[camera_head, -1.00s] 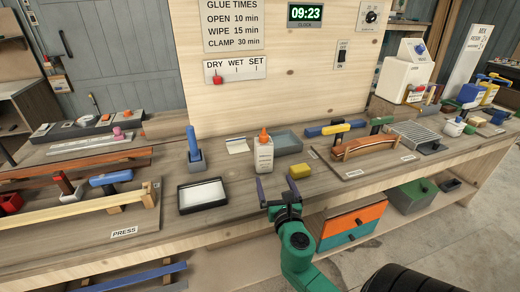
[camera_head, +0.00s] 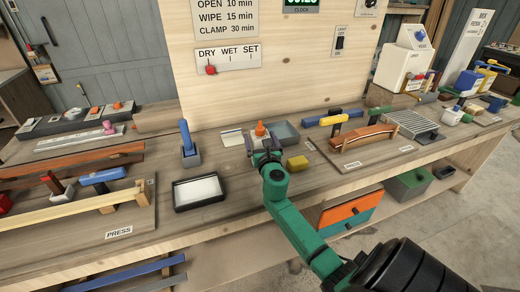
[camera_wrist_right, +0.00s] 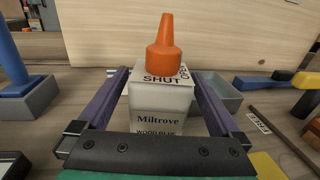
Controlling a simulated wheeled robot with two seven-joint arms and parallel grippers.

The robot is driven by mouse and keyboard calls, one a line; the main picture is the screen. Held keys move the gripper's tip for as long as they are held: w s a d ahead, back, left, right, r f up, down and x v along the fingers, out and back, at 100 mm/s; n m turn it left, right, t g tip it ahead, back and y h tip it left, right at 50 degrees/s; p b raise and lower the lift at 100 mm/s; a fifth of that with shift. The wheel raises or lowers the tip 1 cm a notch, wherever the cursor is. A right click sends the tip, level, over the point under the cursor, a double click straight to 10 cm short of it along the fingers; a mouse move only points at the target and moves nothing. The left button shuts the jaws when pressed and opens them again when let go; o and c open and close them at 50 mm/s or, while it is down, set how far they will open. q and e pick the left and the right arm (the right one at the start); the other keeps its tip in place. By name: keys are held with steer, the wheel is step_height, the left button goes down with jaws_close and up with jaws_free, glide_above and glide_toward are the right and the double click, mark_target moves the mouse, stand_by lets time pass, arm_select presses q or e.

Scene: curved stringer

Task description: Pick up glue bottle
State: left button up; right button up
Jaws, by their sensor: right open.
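The glue bottle (camera_wrist_right: 160,105) is a white box-shaped bottle with an orange nozzle, standing upright on the bench. In the head view its orange tip (camera_head: 260,129) shows just beyond my right gripper, which hides most of its body. My right gripper (camera_wrist_right: 158,88) is open, with its two purple fingers on either side of the bottle in the right wrist view. Small gaps show between fingers and bottle. The right gripper also shows in the head view (camera_head: 262,144). My left gripper is not in view.
A grey tray (camera_head: 286,136) stands behind the bottle, and a yellow block (camera_head: 297,163) lies to its right. A blue-handled tool in a grey holder (camera_head: 190,155) and a dark-rimmed white tray (camera_head: 198,203) are to the left. A wooden board stands behind.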

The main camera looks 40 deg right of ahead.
steer(key=shift+w+f, duration=0.1)
jaws_close()
